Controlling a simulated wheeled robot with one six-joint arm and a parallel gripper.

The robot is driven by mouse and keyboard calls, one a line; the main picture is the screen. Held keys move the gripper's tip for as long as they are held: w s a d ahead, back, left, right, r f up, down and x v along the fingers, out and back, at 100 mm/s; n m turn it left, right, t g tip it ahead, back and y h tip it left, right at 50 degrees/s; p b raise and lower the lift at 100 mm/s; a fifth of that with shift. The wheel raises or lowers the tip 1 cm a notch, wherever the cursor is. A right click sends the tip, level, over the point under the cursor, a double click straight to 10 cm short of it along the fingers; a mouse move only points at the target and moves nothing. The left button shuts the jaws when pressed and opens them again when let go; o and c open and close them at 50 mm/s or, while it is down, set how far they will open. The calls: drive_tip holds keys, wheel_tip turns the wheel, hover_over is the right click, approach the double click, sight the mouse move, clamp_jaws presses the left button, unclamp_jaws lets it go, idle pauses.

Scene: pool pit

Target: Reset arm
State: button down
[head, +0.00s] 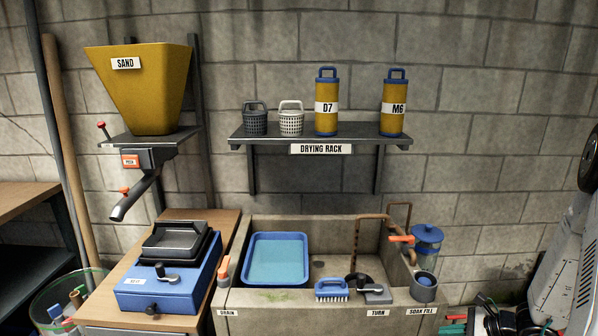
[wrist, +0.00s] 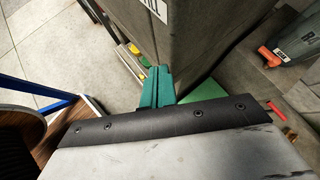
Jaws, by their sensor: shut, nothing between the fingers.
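My gripper (wrist: 157,86) shows in the wrist view as two green fingers pressed together, shut and empty. It is close to a grey block-like wall or side face that carries a partly cut-off white label. A part of my arm stands at the right edge of the head view. Green and red shapes (head: 454,326) lie low at the right of the head view, and I cannot tell what they are.
The stone sink (head: 260,301) holds a blue tray (head: 276,261); a brush (head: 332,290) lies on its front rim. A drying rack (head: 290,138) holds two baskets and two yellow canisters. A sand hopper (head: 140,85) hangs above a blue box (head: 165,287) at left.

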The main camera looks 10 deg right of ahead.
drive_tip(key=s+a+r+n+g+y, duration=0.2)
drive_tip(key=a+r+n+g, duration=0.1)
drive_tip(key=a+r+n, duration=0.65)
drive_tip(key=s+a+r+n+g+h, duration=0.1)
drive_tip(key=s+a+r+n+h, duration=0.2)
drive_tip(key=r, duration=0.6)
drive_tip(key=s+a+r+n+g+h, duration=0.1)
drive_tip(key=s+a+r+n+h, duration=0.2)
drive_tip(key=s+a+r+n, duration=0.2)
drive_tip(key=s+a+r+n+h, duration=0.3)
drive_tip(key=s+r+n, duration=0.4)
drive_tip(key=s+r, duration=0.5)
drive_tip(key=shift+a+r+n+g, duration=0.4)
drive_tip(key=shift+a+r, duration=0.2)
drive_tip(key=shift+a, duration=0.15)
